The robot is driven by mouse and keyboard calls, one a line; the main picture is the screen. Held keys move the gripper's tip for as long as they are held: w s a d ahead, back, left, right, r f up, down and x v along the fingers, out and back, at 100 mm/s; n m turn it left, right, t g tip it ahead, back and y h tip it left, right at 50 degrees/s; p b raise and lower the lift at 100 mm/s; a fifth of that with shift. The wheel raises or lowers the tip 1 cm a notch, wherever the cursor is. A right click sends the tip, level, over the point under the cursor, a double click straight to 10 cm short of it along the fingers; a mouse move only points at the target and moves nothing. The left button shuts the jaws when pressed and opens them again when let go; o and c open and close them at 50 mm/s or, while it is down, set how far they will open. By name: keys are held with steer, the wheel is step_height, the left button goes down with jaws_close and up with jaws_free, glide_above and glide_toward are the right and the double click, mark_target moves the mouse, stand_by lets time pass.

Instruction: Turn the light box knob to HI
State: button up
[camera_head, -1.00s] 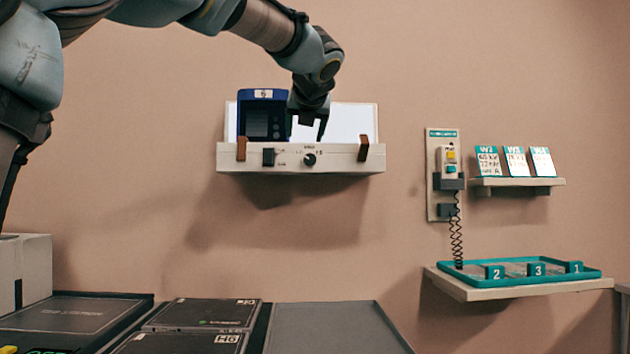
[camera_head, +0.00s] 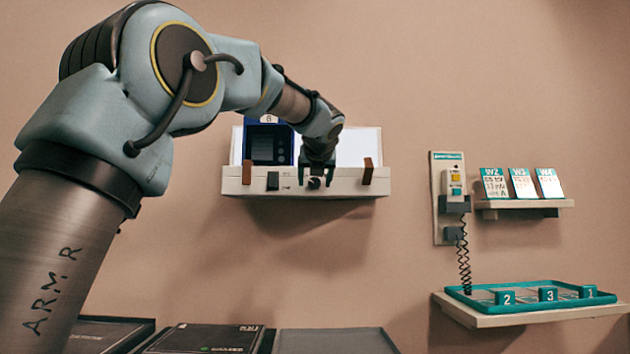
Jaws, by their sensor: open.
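The light box (camera_head: 345,186) is a cream wall-mounted box with a lit white panel behind it. Its small black round knob (camera_head: 315,183) is on the front face, right of a black rocker switch (camera_head: 272,181). My gripper (camera_head: 315,180) is at the knob, with its dark fingers open and pointing down, one on each side of it. Whether the fingers touch the knob cannot be told. The gripper covers part of the knob and the labels around it, so the knob's setting is not readable.
A blue device (camera_head: 267,145) stands on the light box, close left of my gripper. Brown clips (camera_head: 367,171) stick up at the box's front. A wall handset (camera_head: 449,197), a card shelf (camera_head: 525,204) and a teal tray (camera_head: 480,301) are to the right.

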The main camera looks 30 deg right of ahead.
steer(key=shift+c, duration=0.2)
jaws_close()
stand_by(0.4)
